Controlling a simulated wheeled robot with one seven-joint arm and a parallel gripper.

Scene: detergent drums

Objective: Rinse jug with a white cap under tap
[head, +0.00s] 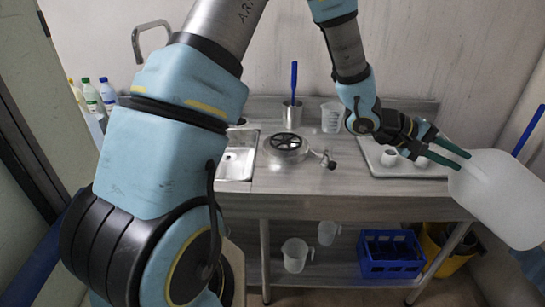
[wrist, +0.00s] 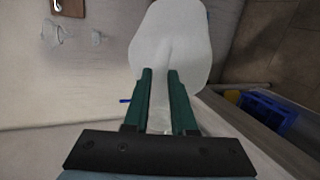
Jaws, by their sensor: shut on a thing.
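My gripper (head: 452,156) is at the far right, its green fingers shut on a large whitish jug (head: 503,197). The jug hangs tilted in the air, off the right front of the counter. The wrist view shows the jug (wrist: 168,40) between and beyond the fingertips (wrist: 160,76). No white cap can be made out in either view. A curved grey tap (head: 137,36) stands at the back left, partly behind my arm. The metal sink (head: 236,163) below it is also partly hidden by my arm. The jug is well to the right of both.
The steel counter (head: 325,182) holds a round burner fixture (head: 285,142), a metal cup with a blue handle (head: 292,112), a clear beaker (head: 331,116) and a white tray (head: 376,163). Several bottles (head: 92,97) stand left. Below are a blue crate (head: 390,264) and a yellow bucket (head: 437,250).

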